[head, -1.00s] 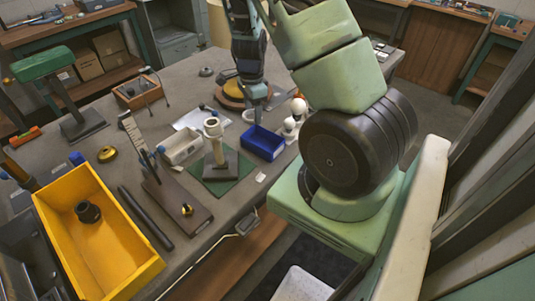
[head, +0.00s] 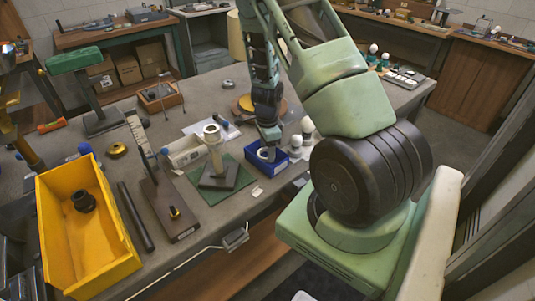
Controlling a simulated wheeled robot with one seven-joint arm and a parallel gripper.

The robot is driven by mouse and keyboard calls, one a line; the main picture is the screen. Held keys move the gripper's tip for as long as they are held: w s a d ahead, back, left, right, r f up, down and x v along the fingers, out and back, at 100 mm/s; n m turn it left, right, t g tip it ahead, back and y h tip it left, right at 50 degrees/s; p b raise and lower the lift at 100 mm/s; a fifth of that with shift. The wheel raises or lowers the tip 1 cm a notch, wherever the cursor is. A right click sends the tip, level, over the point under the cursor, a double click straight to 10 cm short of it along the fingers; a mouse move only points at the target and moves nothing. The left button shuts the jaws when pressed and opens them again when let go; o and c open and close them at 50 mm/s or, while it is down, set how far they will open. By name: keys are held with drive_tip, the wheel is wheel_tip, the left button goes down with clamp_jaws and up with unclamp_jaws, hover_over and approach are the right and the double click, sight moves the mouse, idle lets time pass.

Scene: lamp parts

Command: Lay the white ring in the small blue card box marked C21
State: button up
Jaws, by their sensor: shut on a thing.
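The small blue box (head: 259,168) stands on the grey workbench, right of the green mat. Its marking is too small to read. The white ring (head: 264,155) shows as a pale curved shape inside the box opening, at the fingertips. My gripper (head: 268,146) points down over the box and is shut on the ring. The fingers hide part of the ring, and I cannot tell whether it touches the box floor.
A post with a white top (head: 212,138) stands on the green mat (head: 228,184), left of the box. White bulbs (head: 307,126) stand close on its right. A yellow bin (head: 112,254) is at the front left.

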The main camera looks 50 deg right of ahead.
drive_tip(key=shift+f, duration=1.15)
drive_tip(key=shift+f, duration=0.2)
drive_tip(key=o, duration=1.1)
drive_tip(key=shift+r, duration=0.1)
wheel_tip(320, 180, up, 12)
drive_tip(key=shift+r, duration=0.15)
drive_tip(key=shift+w, duration=0.1)
